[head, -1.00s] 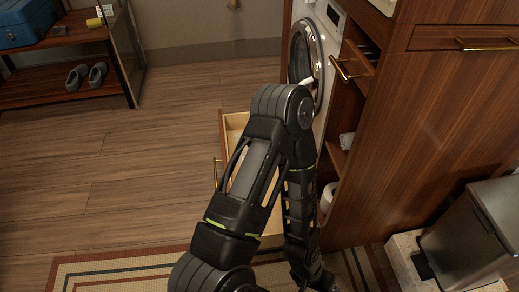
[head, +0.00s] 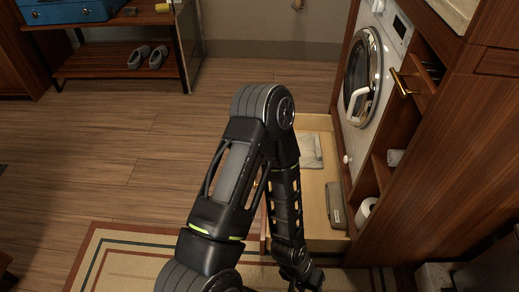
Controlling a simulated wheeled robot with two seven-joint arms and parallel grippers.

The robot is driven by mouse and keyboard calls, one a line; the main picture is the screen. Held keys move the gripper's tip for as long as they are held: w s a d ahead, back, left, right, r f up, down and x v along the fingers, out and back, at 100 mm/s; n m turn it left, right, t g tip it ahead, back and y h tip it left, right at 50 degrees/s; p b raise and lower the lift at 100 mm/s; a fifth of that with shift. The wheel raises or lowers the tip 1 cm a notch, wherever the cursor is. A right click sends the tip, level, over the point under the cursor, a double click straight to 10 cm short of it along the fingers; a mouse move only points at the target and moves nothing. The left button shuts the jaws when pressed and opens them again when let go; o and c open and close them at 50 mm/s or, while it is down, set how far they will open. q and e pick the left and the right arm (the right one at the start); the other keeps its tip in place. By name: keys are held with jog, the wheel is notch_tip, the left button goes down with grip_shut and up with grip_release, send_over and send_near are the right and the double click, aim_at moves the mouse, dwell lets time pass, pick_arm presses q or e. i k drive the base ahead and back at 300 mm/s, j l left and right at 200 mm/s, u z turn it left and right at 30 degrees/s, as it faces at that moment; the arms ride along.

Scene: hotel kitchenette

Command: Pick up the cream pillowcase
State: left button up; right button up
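A folded pale cloth (head: 311,152), which looks like the cream pillowcase, lies flat at the far end of an open wooden drawer (head: 318,122). My arm hides part of the drawer's left side. The arm rises from the lower left, bends at the elbow and comes down in front of the drawer. Its wrist reaches the bottom edge of the picture, nearer than the cloth and apart from it. No gripper fingers can be made out, and no other arm shows.
A grey-green object (head: 336,205) lies in the drawer's near right part. The washer (head: 371,90) and wooden cabinet (head: 450,150) stand right of the drawer. A striped rug (head: 120,262) lies in front. A shoe bench (head: 110,62) stands at the back left. The left floor is clear.

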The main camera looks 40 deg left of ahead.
aim_at(309, 144)
jog(key=u, duration=1.25)
jog(key=i+l, duration=0.1)
jog(key=l, duration=0.6)
